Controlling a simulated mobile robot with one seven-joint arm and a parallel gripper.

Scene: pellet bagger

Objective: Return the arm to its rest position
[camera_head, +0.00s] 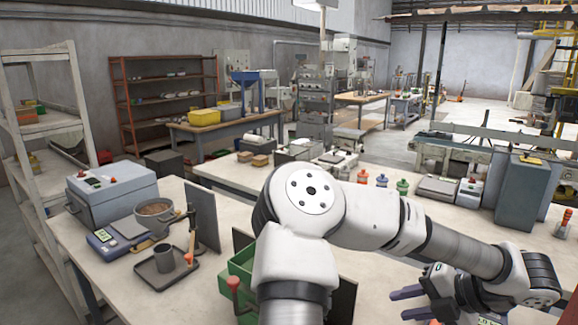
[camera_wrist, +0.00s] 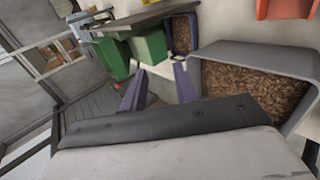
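My arm crosses the lower middle of the head view, raised over the near bench (camera_head: 110,275), with its elbow bent and forearm reaching to the right. My gripper (camera_head: 398,305) is at the lower right of that view. Its two purple-grey fingers point left. In the wrist view the fingers of my gripper (camera_wrist: 158,85) stand apart with nothing held between them. A grey tub of brown pellets (camera_wrist: 216,50) lies to the right of the fingers, and green bins (camera_wrist: 150,46) lie beyond them. I cannot tell how far the fingers are above the bench.
A green bin (camera_head: 240,268) sits beside my arm, partly hidden by it. A blue-grey box machine (camera_head: 115,190), a pot of pellets (camera_head: 155,210) and a dark tray with a cup (camera_head: 165,265) stand on the left. Small coloured bottles (camera_head: 382,180) stand on the bench behind my arm.

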